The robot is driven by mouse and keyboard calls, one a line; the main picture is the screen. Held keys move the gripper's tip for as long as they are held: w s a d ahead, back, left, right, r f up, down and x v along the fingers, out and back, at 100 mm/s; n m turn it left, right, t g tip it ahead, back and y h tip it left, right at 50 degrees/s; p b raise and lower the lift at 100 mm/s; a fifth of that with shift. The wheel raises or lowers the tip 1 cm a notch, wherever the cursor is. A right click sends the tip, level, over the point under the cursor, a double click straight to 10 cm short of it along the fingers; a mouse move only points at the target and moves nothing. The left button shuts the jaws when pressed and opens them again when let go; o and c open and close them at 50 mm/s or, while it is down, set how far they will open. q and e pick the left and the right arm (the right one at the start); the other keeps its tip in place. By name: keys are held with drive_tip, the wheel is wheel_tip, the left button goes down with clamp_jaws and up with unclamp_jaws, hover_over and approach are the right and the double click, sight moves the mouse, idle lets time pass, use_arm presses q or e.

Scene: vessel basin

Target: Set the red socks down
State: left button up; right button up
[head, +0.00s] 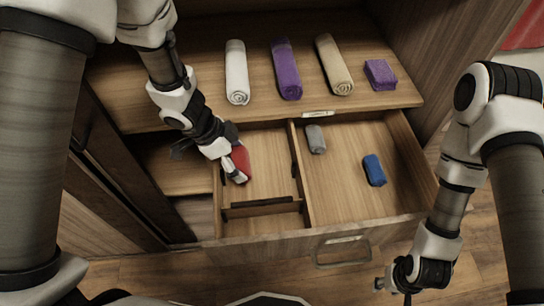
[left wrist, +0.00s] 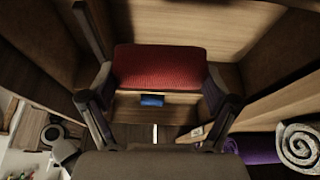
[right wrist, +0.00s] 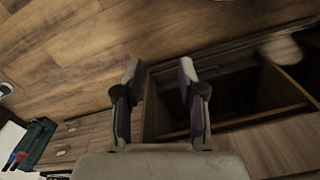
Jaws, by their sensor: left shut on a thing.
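The red socks (head: 241,160) are a small folded bundle, held inside the left compartment area of the open drawer (head: 340,223). My left gripper (head: 238,172) is shut on them; the left wrist view shows the red socks (left wrist: 160,66) between its two fingers. Whether they touch the drawer floor I cannot tell. In the drawer's right compartment lie a grey rolled bundle (head: 316,139) and a blue bundle (head: 374,170). My right gripper (head: 392,286) is outside the drawer at the lower right; the right wrist view shows its fingers (right wrist: 160,85) apart and empty.
Above the drawer, a shelf holds a white roll (head: 237,72), a purple roll (head: 286,69), a beige roll (head: 333,65) and a folded purple cloth (head: 380,74). A divider (head: 299,172) splits the drawer. A low crosspiece (head: 262,208) crosses the left compartment. Its floor looks bare.

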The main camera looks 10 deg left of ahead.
use_arm(q)
drive_tip(key=shift+w+d+f+b, duration=0.2)
drive_tip(key=shift+w+d+f, duration=0.05)
drive_tip(key=shift+f, duration=0.3)
drive_tip(key=shift+w+d+f+b, duration=0.15)
drive_tip(key=shift+w+d+f, duration=0.1)
drive_tip(key=shift+f, duration=0.25)
drive_tip(key=f, duration=0.1)
drive_tip(key=s+f+b, duration=0.1)
drive_tip(key=s+a+f+b, duration=0.1)
drive_tip(key=shift+a+f, duration=0.1)
drive_tip(key=shift+f, duration=0.3)
drive_tip(key=x, duration=0.2)
drive_tip(key=a+b+x, duration=0.1)
drive_tip(key=x, duration=0.1)
drive_tip(key=shift+w+d+f, duration=0.1)
drive_tip(key=shift+w+f, duration=0.05)
drive_tip(key=shift+f, duration=0.1)
drive_tip(key=shift+r, duration=0.15)
drive_tip(key=shift+c, duration=0.4)
drive_tip(key=o, duration=0.8)
drive_tip(key=shift+f, duration=0.2)
use_arm(e)
wheel_tip(320, 180, down, 4)
drive_tip(key=shift+d+f, duration=0.15)
drive_tip(key=shift+f, duration=0.05)
use_arm(q)
drive_tip(key=shift+r, duration=0.15)
